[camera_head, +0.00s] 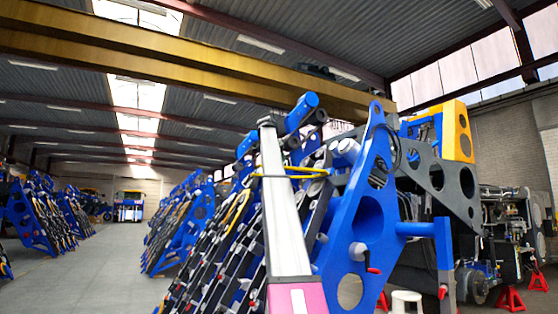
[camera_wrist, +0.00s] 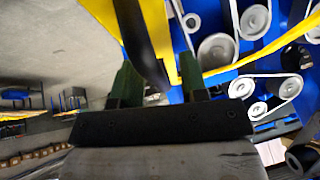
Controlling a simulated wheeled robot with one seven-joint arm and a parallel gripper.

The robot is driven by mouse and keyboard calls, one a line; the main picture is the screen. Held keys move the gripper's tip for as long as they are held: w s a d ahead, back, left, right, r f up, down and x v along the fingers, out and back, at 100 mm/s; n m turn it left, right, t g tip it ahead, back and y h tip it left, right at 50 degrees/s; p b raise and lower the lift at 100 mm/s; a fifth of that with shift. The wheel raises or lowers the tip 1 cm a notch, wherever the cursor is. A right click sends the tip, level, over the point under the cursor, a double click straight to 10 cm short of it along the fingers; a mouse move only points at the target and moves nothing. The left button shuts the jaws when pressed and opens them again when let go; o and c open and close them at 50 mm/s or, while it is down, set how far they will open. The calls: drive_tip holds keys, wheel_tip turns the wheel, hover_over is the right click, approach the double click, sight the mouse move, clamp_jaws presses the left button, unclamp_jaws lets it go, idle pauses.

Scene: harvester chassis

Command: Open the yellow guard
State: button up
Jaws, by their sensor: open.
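The yellow guard (camera_wrist: 156,25) fills the top middle of the wrist view, with a dark curved bar, which looks like its handle, running down in front of it. My gripper (camera_wrist: 157,66) is open, with its two green fingers on either side of the lower end of this bar. I cannot tell whether the fingers touch it. A second yellow strip (camera_wrist: 250,55) runs up to the right, and I cannot tell how it joins the guard. In the head view, thin yellow edges (camera_head: 300,170) show beside the blue header; my gripper is not clearly visible there.
Grey pulleys with belts (camera_wrist: 218,50) on a blue panel lie right of the fingers in the wrist view. A large blue frame (camera_head: 370,215) stands at centre right in the head view, with machinery on red stands (camera_head: 510,298) beyond. Clear floor (camera_head: 95,270) lies left.

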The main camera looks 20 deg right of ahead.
drive_tip(key=v, duration=1)
drive_tip(key=shift+s+r, duration=0.15)
drive_tip(key=shift+r, duration=0.15)
drive_tip(key=shift+a, duration=0.2)
